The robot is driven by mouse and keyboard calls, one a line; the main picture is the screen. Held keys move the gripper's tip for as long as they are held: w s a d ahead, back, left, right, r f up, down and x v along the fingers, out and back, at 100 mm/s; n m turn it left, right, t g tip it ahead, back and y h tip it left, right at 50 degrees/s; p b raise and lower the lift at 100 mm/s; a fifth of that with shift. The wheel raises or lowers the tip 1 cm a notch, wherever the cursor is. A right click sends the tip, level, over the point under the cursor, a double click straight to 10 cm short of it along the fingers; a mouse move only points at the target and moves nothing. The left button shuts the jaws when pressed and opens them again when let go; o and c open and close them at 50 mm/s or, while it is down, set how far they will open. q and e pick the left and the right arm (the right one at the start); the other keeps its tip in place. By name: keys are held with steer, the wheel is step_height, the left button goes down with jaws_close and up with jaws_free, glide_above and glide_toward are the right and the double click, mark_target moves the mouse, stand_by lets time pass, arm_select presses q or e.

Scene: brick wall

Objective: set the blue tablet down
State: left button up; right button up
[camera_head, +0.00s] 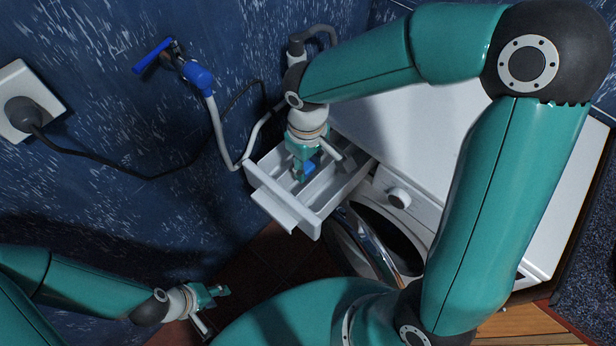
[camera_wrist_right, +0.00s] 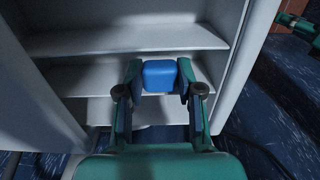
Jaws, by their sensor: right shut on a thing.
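The blue tablet (camera_head: 309,168) is a small rounded block. My right gripper (camera_head: 303,173) is shut on it, inside the outline of the open white detergent drawer (camera_head: 270,207). In the right wrist view the tablet (camera_wrist_right: 160,75) sits between the two fingertips (camera_wrist_right: 160,82), in front of the drawer's dividers (camera_wrist_right: 130,40). It overlaps the middle compartment there; I cannot tell whether it touches the floor or a divider. My left gripper (camera_head: 217,292) is low at the bottom left, far from the drawer, and its jaw opening is unclear.
The washing machine (camera_head: 430,215) stands right of the drawer, its round door (camera_head: 362,240) ajar below it. A blue-handled tap (camera_head: 190,72), a grey hose (camera_head: 222,135) and a plugged-in cable (camera_head: 100,168) are along the blue wall. Dark floor (camera_head: 275,262) is open below the drawer.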

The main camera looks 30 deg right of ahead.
mark_target(307, 177)
steer(key=shift+f+b, duration=0.3)
steer(key=shift+f, duration=2.5)
steer(key=shift+f, duration=0.1)
steer(key=o, duration=0.5)
steer(key=shift+f, duration=0.1)
steer(key=o, duration=0.4)
steer(key=shift+o, duration=0.2)
steer(key=shift+r, duration=0.2)
steer(key=shift+r, duration=0.3)
step_height(307, 177, up, 11)
steer(key=shift+r+p, duration=0.2)
steer(key=shift+p, duration=0.55)
